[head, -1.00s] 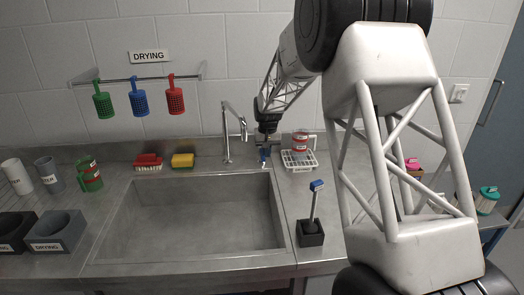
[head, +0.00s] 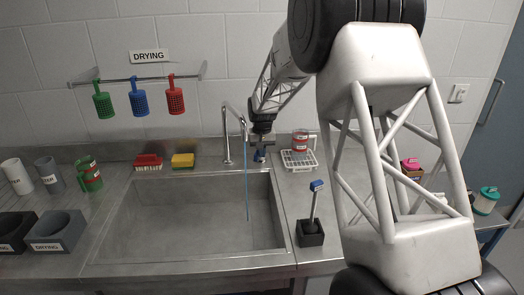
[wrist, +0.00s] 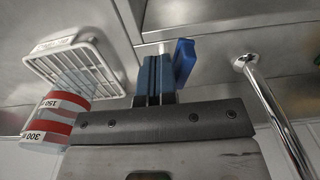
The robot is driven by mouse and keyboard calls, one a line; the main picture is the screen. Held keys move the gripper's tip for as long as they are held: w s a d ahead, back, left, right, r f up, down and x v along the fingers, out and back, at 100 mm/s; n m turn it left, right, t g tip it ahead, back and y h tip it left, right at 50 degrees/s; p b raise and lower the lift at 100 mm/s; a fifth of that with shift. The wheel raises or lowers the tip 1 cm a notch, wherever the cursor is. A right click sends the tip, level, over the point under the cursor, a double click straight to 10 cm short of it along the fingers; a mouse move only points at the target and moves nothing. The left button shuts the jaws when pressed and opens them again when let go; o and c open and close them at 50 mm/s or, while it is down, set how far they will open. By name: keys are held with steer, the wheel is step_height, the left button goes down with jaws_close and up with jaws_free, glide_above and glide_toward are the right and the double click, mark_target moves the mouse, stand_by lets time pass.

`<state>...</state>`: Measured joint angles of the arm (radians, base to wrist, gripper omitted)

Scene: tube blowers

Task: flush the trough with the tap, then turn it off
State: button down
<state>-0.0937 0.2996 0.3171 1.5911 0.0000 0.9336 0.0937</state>
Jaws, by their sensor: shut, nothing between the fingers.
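The chrome tap (head: 227,135) stands behind the trough (head: 130,225), and a thin blue stream of water (head: 246,180) falls from its spout into the trough's right half. The blue tap lever (wrist: 184,62) on its pale stem shows in the wrist view, just right of my fingertips; I cannot tell whether they touch. My gripper (wrist: 155,70) is shut and empty, its dark blue fingers together. In the head view my gripper (head: 261,153) is low behind the trough's back right corner, and the lever is hard to separate from it. The tap's post (wrist: 275,115) also shows in the wrist view.
A white wire rack (head: 299,160) with a red-banded cup (head: 300,141) stands right of my gripper. A brush in a dark holder (head: 310,232) stands right of the trough. A red brush (head: 148,162) and yellow sponge (head: 183,160) lie behind it. The trough's interior is clear.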

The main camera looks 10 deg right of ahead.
steer(key=shift+a, duration=0.2)
steer(key=shift+r, duration=0.1)
steer(key=r, duration=0.4)
steer(key=shift+d+r, duration=0.15)
steer(key=shift+d, duration=0.25)
stand_by(0.3)
steer(key=w+a, duration=0.2)
steer(key=a, duration=0.4)
steer(key=shift+a, duration=0.2)
stand_by(0.5)
